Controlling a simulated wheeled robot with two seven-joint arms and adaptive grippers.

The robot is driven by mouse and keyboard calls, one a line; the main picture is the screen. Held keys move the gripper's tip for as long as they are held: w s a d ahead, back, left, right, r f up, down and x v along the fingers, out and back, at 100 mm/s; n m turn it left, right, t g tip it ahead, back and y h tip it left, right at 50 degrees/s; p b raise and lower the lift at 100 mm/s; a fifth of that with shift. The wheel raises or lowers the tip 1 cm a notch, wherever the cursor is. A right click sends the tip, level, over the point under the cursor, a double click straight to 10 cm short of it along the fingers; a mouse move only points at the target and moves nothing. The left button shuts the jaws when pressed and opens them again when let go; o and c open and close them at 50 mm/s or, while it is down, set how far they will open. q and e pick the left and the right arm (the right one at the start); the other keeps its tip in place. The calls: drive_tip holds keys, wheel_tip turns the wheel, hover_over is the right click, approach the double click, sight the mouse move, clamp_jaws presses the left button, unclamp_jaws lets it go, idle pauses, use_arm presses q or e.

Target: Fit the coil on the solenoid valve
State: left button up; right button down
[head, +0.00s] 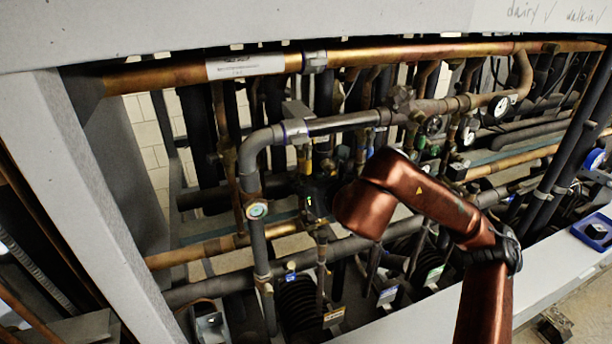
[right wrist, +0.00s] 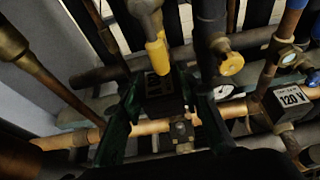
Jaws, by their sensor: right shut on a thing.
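The coil (right wrist: 160,86) is a dark block with faint pale print, seen between the fingers in the right wrist view. My right gripper (right wrist: 168,92) is shut on it, with a dark green finger on either side. A small brass valve body with a dark square top (right wrist: 182,131) sits on the copper pipe just below the coil in that picture; I cannot tell whether they touch. In the head view my right gripper (head: 318,200) reaches in among the pipes, and the coil is too dark to make out there. My left gripper is not in view.
Another coil marked 120 V (right wrist: 288,104) stands to the right in the wrist view. A yellow-capped pipe part (right wrist: 158,52) and a yellow round cap (right wrist: 231,64) are close by. In the head view, a grey insulated pipe (head: 258,235) stands left of the gripper. A blue tray (head: 580,229) lies at right.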

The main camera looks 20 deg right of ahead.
drive_tip(key=shift+s+f, duration=0.2)
drive_tip(key=shift+f, duration=0.05)
drive_tip(key=shift+d+f, duration=0.15)
drive_tip(key=shift+f, duration=0.15)
drive_tip(key=shift+s+d+f+b, duration=0.1)
drive_tip(key=shift+d+f+b, duration=0.1)
drive_tip(key=shift+f, duration=0.4)
drive_tip(key=shift+s+d+f+b, duration=0.1)
drive_tip(key=shift+d+f+b, duration=0.1)
drive_tip(key=shift+f, duration=0.35)
drive_tip(key=shift+r, duration=0.15)
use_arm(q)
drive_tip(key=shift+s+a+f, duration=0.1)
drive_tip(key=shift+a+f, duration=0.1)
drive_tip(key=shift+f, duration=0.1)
use_arm(e)
drive_tip(key=shift+w+a, duration=0.1)
drive_tip(key=shift+a, duration=0.1)
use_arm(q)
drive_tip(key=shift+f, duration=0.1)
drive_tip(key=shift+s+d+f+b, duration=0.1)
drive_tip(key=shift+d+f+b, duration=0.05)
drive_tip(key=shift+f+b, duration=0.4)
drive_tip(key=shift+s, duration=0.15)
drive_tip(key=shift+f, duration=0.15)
